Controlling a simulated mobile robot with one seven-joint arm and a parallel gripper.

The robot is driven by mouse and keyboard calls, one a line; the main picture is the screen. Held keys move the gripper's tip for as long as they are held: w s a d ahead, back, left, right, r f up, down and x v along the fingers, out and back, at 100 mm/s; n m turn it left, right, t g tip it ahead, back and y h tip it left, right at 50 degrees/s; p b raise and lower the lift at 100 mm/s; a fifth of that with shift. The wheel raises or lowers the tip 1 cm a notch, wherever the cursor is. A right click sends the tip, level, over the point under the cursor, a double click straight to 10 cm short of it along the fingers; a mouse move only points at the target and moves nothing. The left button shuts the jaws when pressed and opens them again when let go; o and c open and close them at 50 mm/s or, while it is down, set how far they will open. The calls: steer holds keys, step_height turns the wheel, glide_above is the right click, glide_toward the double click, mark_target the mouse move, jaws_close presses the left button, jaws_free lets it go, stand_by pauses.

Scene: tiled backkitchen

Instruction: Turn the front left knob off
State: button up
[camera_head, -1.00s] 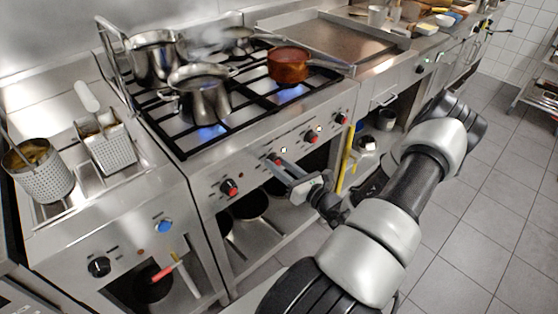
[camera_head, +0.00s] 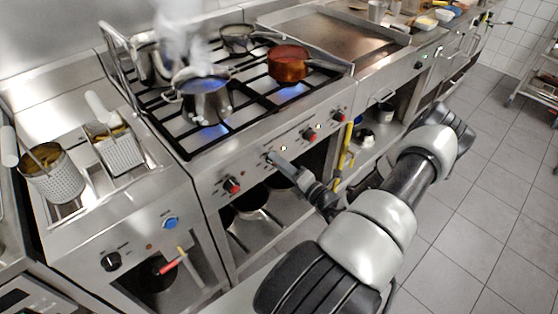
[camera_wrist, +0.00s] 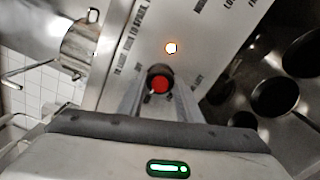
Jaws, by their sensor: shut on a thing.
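The stove's front panel (camera_head: 253,178) carries a row of red-capped knobs. The leftmost red knob (camera_head: 231,185) is uncovered, and my gripper (camera_head: 273,157) is at the second position from the left, covering that knob in the head view. In the wrist view a red-capped dark knob (camera_wrist: 160,83) sits between the two fingers of my gripper (camera_wrist: 158,88), which is shut on it. A lit indicator (camera_wrist: 171,48) shows beside this knob. Two more red knobs stand to the right, the nearer one (camera_head: 310,135) and the far one (camera_head: 339,116).
A steaming steel pot (camera_head: 205,101) and a copper pan (camera_head: 288,66) stand over blue flames. Fryer baskets (camera_head: 52,178) are at left. Dark pans (camera_head: 250,200) lie on the shelf below the panel. Tiled floor at right is free.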

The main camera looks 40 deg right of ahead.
steer(key=shift+m+p, duration=1)
steer(key=shift+m, duration=6.5)
steer(key=o, duration=1)
steer(key=shift+o, duration=0.2)
steer(key=s+d, duration=0.1)
steer(key=s, duration=1.6)
steer(key=shift+s+d, duration=0.15)
steer(key=shift+s, duration=0.05)
